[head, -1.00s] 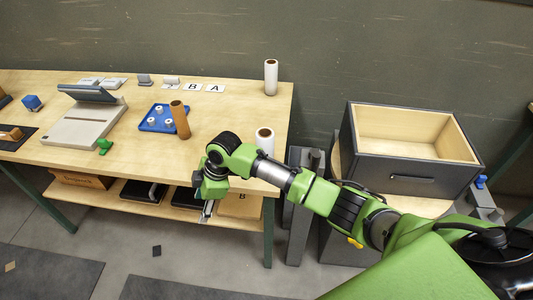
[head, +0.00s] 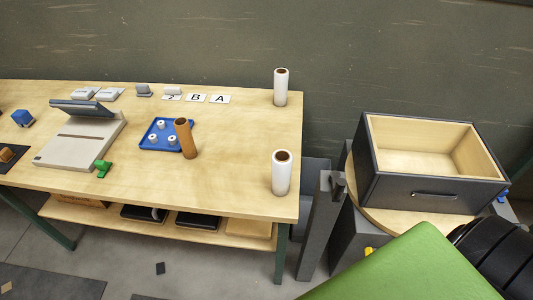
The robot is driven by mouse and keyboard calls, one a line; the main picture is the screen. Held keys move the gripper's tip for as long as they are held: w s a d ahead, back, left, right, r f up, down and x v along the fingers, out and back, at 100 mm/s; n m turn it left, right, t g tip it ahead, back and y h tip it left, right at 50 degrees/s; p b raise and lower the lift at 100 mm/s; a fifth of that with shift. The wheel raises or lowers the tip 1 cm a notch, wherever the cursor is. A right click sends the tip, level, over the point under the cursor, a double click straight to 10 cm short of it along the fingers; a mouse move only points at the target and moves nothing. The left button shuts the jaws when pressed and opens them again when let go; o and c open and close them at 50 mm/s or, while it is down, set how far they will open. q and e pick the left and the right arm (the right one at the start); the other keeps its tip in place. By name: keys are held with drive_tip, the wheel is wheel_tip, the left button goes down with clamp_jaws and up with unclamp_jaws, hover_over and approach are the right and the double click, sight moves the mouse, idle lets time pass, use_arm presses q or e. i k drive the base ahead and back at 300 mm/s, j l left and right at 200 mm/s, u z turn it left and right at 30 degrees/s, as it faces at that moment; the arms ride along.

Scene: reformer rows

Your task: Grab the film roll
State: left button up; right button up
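Two white rolls with brown cores stand upright on the wooden table. One white roll (head: 281,88) is at the back right corner. The other white roll (head: 281,174) is near the front right edge. A brown tube (head: 186,139) stands slightly tilted at the right edge of a blue tray. I cannot tell from the labels which of these is the film roll. Neither of my grippers shows in the head view; only a green part of my own body is at the bottom right.
The wooden table (head: 235,160) has free room between the tube and the rolls. A blue tray (head: 152,143) with white spools, a grey device (head: 80,140) and letter cards (head: 219,99) stand on it. A dark open box (head: 385,190) is to the right.

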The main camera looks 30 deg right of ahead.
sight(281, 160)
drive_tip(key=i+j+z, duration=0.1)
drive_tip(key=i+z, duration=0.35)
drive_tip(key=i+j+z, duration=0.25)
drive_tip(key=i+z, duration=0.2)
drive_tip(key=z, duration=0.75)
